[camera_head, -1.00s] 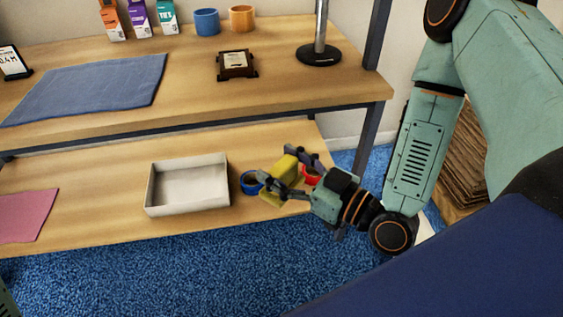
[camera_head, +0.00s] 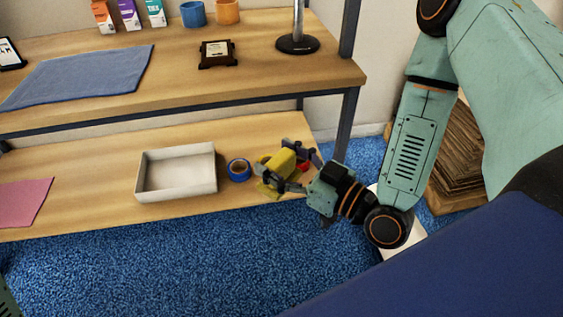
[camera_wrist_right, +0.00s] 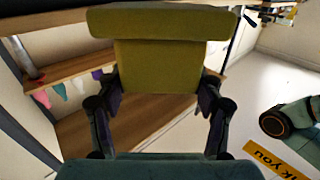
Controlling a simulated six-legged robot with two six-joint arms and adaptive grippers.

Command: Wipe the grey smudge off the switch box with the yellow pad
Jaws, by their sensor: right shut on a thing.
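My right gripper (camera_head: 279,161) is shut on the yellow pad (camera_head: 275,173), which shows over the lower shelf's right end in the head view. In the right wrist view the pad (camera_wrist_right: 160,65) fills the top middle between the two fingers, with a wider block at its far end. I cannot tell from these frames whether the pad touches the shelf. No switch box and no grey smudge can be made out in either view. My left gripper is not in view.
The lower shelf (camera_head: 100,170) holds a white tray (camera_head: 176,187), a blue tape roll (camera_head: 238,169), a pink cloth (camera_head: 22,200) and a red item (camera_head: 304,167) partly hidden behind the gripper. The upper shelf's edge (camera_head: 200,98) is above. Stacked cardboard (camera_head: 458,170) stands right.

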